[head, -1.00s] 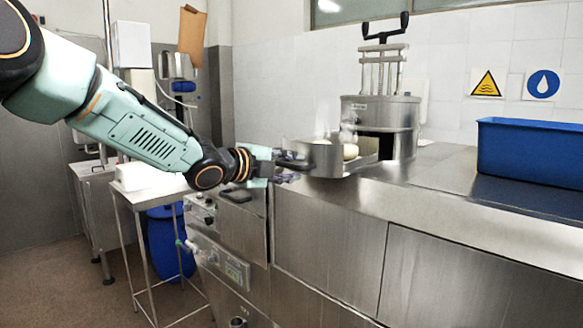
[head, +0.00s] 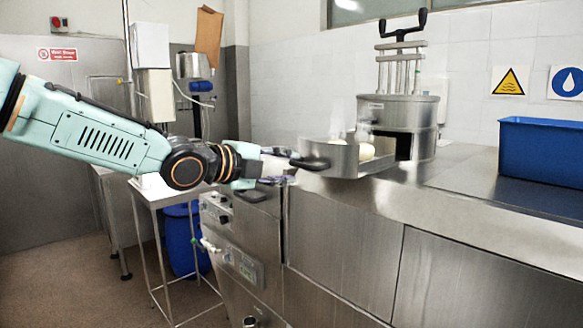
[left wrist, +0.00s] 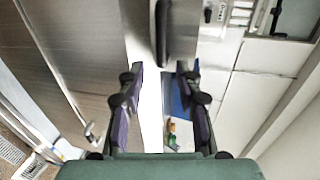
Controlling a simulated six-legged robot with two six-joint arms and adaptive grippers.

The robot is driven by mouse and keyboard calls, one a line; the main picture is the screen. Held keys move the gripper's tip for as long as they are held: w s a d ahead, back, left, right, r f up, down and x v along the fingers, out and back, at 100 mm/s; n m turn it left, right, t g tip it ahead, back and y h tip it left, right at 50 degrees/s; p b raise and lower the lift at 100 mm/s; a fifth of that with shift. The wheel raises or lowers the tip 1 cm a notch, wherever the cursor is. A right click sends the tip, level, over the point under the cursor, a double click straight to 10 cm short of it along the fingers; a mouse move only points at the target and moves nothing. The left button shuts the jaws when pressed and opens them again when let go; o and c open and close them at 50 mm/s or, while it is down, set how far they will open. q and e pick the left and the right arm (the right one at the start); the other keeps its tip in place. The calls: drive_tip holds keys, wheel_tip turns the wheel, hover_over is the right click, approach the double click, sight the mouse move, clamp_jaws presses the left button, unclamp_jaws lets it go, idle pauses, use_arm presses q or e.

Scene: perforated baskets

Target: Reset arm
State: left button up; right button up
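My left gripper (head: 284,167) is open and empty, with its two fingers apart. It is just left of the dark handle (head: 310,163) of a metal basket (head: 345,158) on the steel counter. The basket holds pale round items. In the left wrist view, my left gripper (left wrist: 164,70) shows two purple-dark fingers spread apart. The dark handle (left wrist: 162,30) lies ahead of the fingertips, with nothing gripped between them. My right gripper is in neither view.
A steel machine (head: 398,115) with a black top handle stands behind the basket. A blue bin (head: 541,150) is on the counter at the right. A steel stand (head: 150,192) and a blue barrel (head: 182,240) are at the left. The counter's front right is clear.

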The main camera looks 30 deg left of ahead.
use_arm(q)
drive_tip(key=s+d+f+n+g+y+b, duration=0.1)
drive_tip(key=s+d+f+n+g+b, duration=0.15)
drive_tip(key=f+n, duration=0.7)
drive_tip(key=s+d+f+n+g+y+b, duration=0.1)
drive_tip(key=s+d+f+n+b, duration=0.25)
drive_tip(key=f, duration=1.15)
drive_tip(key=s+d+f+n+g+y+b, duration=0.15)
drive_tip(key=s+f+n, duration=0.25)
drive_tip(key=f+n, duration=0.6)
drive_tip(key=s+f+g+y+b, duration=0.2)
drive_tip(key=s+f+g+b, duration=0.7)
drive_tip(key=s+f, duration=2.3)
drive_tip(key=shift+d+f+m+g+b, duration=0.35)
drive_tip(key=shift+f+b, duration=0.25)
drive_tip(key=shift+f, duration=0.3)
